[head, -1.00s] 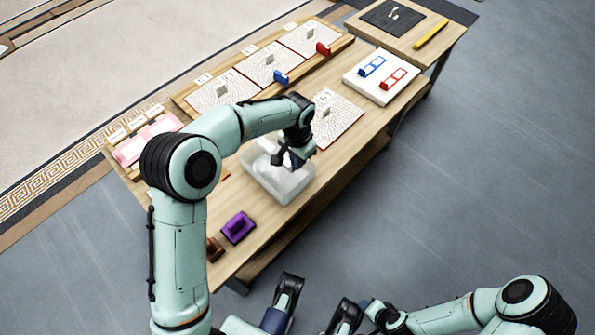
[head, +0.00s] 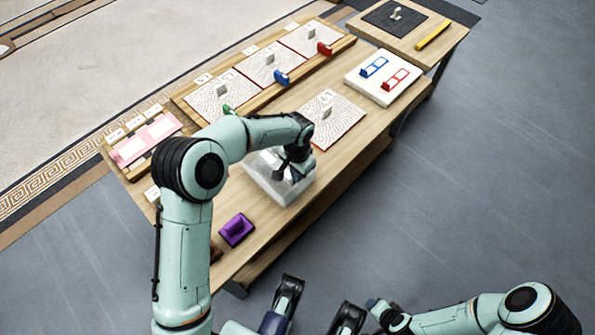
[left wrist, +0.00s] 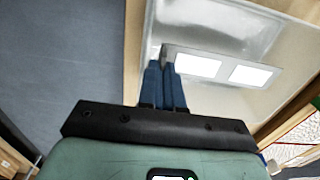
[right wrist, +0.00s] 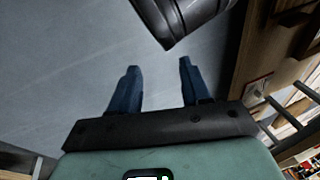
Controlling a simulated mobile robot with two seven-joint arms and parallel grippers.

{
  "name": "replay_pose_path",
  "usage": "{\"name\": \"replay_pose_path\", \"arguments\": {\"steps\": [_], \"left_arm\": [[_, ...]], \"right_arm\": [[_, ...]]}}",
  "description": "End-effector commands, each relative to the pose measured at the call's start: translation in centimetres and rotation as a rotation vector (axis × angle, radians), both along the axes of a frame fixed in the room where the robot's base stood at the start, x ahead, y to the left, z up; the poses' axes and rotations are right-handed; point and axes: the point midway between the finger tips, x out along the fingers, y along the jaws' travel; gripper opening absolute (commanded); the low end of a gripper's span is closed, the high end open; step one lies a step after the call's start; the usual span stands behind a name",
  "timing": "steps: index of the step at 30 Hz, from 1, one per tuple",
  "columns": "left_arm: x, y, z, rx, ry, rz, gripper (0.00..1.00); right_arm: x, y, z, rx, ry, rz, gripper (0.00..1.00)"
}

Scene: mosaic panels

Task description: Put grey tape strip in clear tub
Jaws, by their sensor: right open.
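The clear tub (head: 262,187) stands on the near edge of the long wooden table, partly hidden by my left arm. My left gripper (head: 286,174) is at the tub. In the left wrist view its blue fingers (left wrist: 166,72) are close together on the end of the grey tape strip (left wrist: 222,74), a grey frame with two white windows. The strip lies over the inside of the tub (left wrist: 205,18); I cannot tell whether it touches the floor. My right gripper (right wrist: 155,80) is open and empty over the floor, away from the table.
A purple block (head: 237,229) is on the table in front of the tub. A patterned panel (head: 330,118) lies behind it to the right. A white board (head: 383,78) holds blue and red strips. A pink tray (head: 146,140) is at the far left.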

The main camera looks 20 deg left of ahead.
Motion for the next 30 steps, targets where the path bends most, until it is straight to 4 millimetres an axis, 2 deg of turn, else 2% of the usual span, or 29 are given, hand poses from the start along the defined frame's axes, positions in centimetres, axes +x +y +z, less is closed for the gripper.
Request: {"name": "replay_pose_path", "arguments": {"steps": [7,9,20,25,30], "left_arm": [[0.0,0.0,-0.6,0.000,0.000,0.000,0.00],[0.0,0.0,-0.5,0.000,0.000,0.000,0.15],[0.0,0.0,0.0,0.000,-0.001,0.000,0.15],[0.1,0.0,2.6,0.001,-0.004,0.000,0.15],[0.1,0.0,6.7,0.000,-0.005,0.000,0.15]], "right_arm": [[0.4,-0.2,-0.2,-0.005,-0.010,-0.004,0.47],[0.4,-0.2,-0.2,-0.005,-0.010,-0.004,0.47],[0.2,-0.1,0.0,-0.002,-0.004,-0.002,0.47],[-1.0,0.5,0.9,0.012,0.024,0.010,0.47],[-2.4,1.2,2.0,0.031,0.061,0.026,0.47]]}}
